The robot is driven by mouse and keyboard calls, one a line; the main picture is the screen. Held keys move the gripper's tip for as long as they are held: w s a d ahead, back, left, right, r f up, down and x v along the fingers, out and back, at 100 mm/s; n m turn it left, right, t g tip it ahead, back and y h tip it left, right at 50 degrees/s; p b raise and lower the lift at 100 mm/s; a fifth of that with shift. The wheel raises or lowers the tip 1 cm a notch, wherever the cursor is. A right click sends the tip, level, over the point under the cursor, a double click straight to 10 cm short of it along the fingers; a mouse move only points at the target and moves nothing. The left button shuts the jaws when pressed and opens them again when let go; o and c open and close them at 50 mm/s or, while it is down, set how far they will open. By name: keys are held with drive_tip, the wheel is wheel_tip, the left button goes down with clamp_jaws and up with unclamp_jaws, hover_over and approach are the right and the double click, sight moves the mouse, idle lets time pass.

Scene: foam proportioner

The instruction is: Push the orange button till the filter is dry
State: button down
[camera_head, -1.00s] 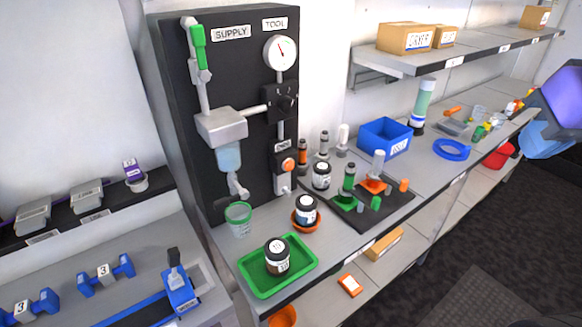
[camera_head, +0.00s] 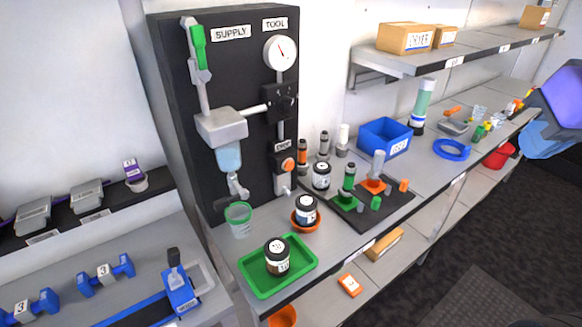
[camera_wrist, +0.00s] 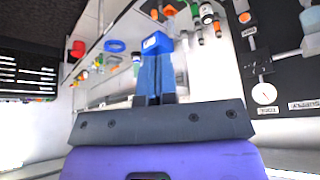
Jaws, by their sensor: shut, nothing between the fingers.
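The orange button (camera_head: 288,165) sits on the black upright panel (camera_head: 170,110), below a small label. The filter has a grey head (camera_head: 221,126) and a clear bowl (camera_head: 228,157) with a bluish tint; I cannot tell how much liquid is in it. A clear cup with a green rim (camera_head: 239,219) stands below its drain. My gripper (camera_wrist: 155,62) shows blue fingers held together with nothing between them. It is well away from the panel; part of my purple and blue arm end (camera_head: 560,115) shows at the far right in the head view.
A pressure gauge (camera_head: 281,52) and a green-handled valve (camera_head: 198,48) are on the panel. Dark jars, a green tray (camera_head: 305,246) and a blue bin (camera_head: 384,137) crowd the bench. A shelf with boxes (camera_head: 406,37) overhangs it. The floor (camera_head: 480,230) in front is clear.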

sight(289, 166)
drive_tip(key=w+a+f+t+y, duration=0.1)
drive_tip(key=w+a+f+t, duration=0.1)
drive_tip(key=w+a+f, duration=0.45)
drive_tip(key=w+a+f+n+t, duration=0.1)
drive_tip(key=w+a+f, duration=0.15)
drive_tip(key=w, duration=0.75)
drive_tip(key=w+a+f+t+y, duration=0.1)
drive_tip(key=w+a+f+t, duration=0.15)
drive_tip(key=w+a, duration=0.45)
drive_tip(key=w+a+f+n+t+h, duration=0.1)
drive_tip(key=w+a+f, duration=0.1)
drive_tip(key=f, duration=0.3)
drive_tip(key=w+a+f+t+h, duration=0.1)
drive_tip(key=w+f+h, duration=0.15)
drive_tip(key=f, duration=0.35)
drive_tip(key=s+a+f+n+t+h, duration=0.2)
drive_tip(key=s+a+f+n+t, duration=0.1)
drive_tip(key=f, duration=0.5)
drive_tip(key=shift+s+a+n+t, duration=0.15)
drive_tip(key=shift+s+n+t, duration=0.45)
drive_tip(key=shift+n+t, duration=0.7)
drive_tip(key=shift+f+h, duration=0.1)
drive_tip(key=shift+h, duration=0.15)
drive_tip(key=w+a, duration=0.5)
drive_tip(key=w, duration=0.2)
drive_tip(key=shift+w, duration=0.2)
